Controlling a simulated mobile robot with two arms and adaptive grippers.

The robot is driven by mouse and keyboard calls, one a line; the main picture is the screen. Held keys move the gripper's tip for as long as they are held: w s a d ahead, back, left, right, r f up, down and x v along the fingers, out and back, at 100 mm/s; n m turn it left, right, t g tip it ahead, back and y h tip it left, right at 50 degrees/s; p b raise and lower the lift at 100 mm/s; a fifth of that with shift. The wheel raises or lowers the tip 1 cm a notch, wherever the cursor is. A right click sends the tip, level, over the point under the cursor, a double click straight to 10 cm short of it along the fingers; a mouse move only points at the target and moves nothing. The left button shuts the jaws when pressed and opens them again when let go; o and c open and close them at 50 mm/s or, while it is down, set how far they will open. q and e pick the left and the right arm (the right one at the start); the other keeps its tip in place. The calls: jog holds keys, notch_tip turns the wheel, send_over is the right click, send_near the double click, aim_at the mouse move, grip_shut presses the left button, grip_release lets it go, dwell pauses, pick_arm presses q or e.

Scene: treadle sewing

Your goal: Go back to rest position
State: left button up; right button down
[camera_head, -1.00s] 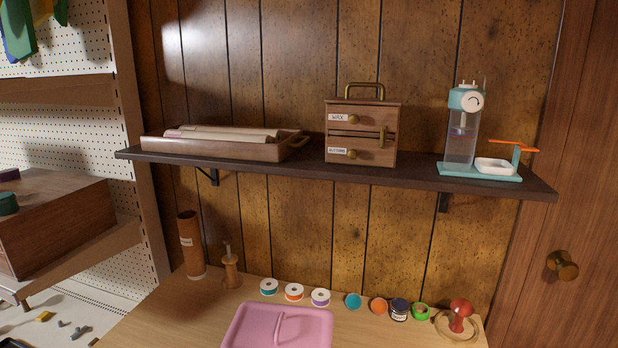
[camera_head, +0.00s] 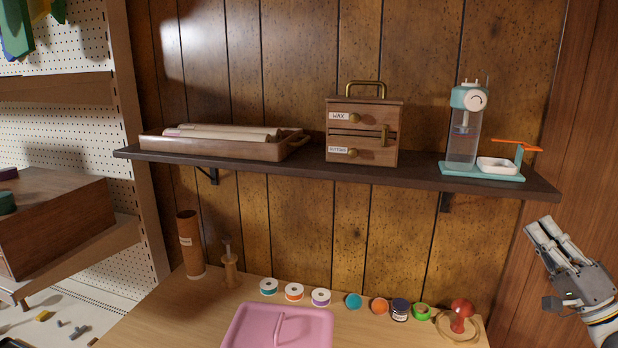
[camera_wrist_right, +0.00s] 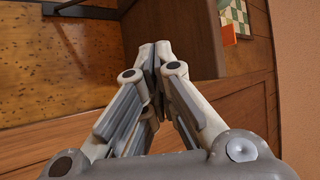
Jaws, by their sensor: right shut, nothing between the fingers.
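My right gripper (camera_head: 546,236) is at the lower right of the head view, in front of the wooden door and to the right of the shelf's end. It is clear of the table and touches nothing that I can see. In the right wrist view its fingers (camera_wrist_right: 154,48) meet at the tips, shut and empty. My left gripper is not in the head view.
A dark wall shelf (camera_head: 400,172) bears a wooden tray (camera_head: 240,152), a small drawer box (camera_head: 362,116) and a teal dispenser (camera_head: 466,125). Below, the table (camera_head: 170,310) holds a pink lidded box (camera_head: 255,325), several spools and a red-knobbed piece (camera_head: 461,308).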

jog(key=w+d+f+n+g+h, duration=0.5)
jog(key=d+f+n+h, duration=0.7)
jog(key=n+h, duration=0.25)
jog(key=s+a+f+m+g, duration=0.1)
jog(key=s+f+g, duration=0.25)
jog(key=f, duration=1.25)
jog(key=s+a+f+m+g, duration=0.15)
jog(key=s+f, duration=0.25)
jog(key=f, duration=1.2)
jog(key=s+a+f+m+g+y, duration=0.1)
jog(key=s+a+f+g, duration=0.2)
jog(key=s+a+f, duration=0.7)
jog(key=s+a+f+g+y, duration=0.1)
jog(key=s+a+f+g, duration=0.25)
jog(key=s+f, duration=1.15)
jog(key=s+a+f+g, duration=0.1)
jog(key=s+a+f, duration=0.2)
jog(key=s+a, duration=0.2)
jog(key=s+a+f+g+y+p, duration=0.1)
jog(key=s+a+f, duration=0.3)
jog(key=s, duration=0.7)
jog(key=s+a+f+g+y, duration=0.1)
jog(key=s+a+f+g, duration=0.2)
jog(key=s+a, duration=0.5)
jog(key=shift+f+m, duration=0.25)
jog(key=shift+m, duration=0.15)
